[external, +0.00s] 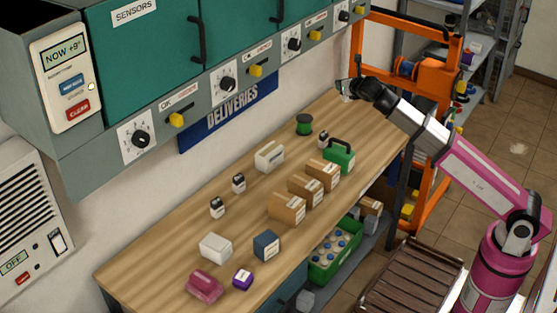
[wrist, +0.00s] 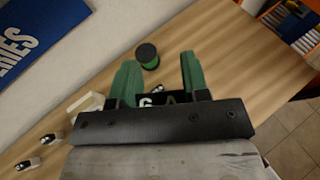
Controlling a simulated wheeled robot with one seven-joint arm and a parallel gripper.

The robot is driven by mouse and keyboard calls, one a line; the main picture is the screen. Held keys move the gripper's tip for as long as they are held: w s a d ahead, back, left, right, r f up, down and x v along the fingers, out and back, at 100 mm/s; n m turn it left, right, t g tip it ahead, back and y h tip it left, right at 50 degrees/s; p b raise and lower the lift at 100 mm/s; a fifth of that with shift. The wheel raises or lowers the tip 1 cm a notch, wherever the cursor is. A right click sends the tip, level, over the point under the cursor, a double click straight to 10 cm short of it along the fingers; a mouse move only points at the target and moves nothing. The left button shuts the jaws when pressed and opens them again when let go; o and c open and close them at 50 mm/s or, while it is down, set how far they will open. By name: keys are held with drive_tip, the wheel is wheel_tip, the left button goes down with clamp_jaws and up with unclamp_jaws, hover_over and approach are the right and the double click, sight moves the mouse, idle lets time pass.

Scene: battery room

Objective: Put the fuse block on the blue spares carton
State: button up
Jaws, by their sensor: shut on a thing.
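My gripper (external: 349,87) is raised above the far end of the wooden bench, shut on a small dark and whitish thing, seemingly the fuse block (external: 343,91). In the wrist view its dark face with white marks (wrist: 150,99) shows between the green fingers; the rest is hidden by the gripper body. The blue spares carton (external: 266,246) stands on the near part of the bench, far from my gripper. It is not in the wrist view.
Several brown cartons (external: 287,208), a green case (external: 339,155), a white block (external: 269,156), a green spool (external: 304,125) and small black-and-white blocks (external: 217,207) stand on the bench (external: 170,249). A white box (external: 215,247), purple box (external: 242,278) and pink item (external: 205,286) stand near the carton.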

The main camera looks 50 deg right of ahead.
drive_tip(key=a+f+n+t+y, duration=0.1)
drive_tip(key=a+f+n+y, duration=0.1)
drive_tip(key=a, duration=1.6)
drive_tip(key=s+a+f+n+y, duration=0.15)
drive_tip(key=s+a, duration=0.45)
drive_tip(key=a, duration=0.9)
drive_tip(key=s+a+f+n+t+y, duration=0.15)
drive_tip(key=s+a, duration=0.45)
drive_tip(key=a, duration=0.8)
drive_tip(key=s+a+f+n+g+y, duration=0.15)
drive_tip(key=s+a, duration=0.45)
drive_tip(key=a, duration=0.9)
drive_tip(key=t, duration=0.1)
hover_over(266, 246)
drive_tip(key=w+d, duration=0.3)
drive_tip(key=w, duration=0.1)
drive_tip(key=shift+y, duration=0.35)
drive_tip(key=f, duration=0.7)
drive_tip(key=shift+w+a, duration=0.2)
drive_tip(key=shift+f, duration=1.95)
drive_tip(key=shift+f, duration=0.15)
drive_tip(key=o, duration=1)
drive_tip(key=shift+c, duration=0.2)
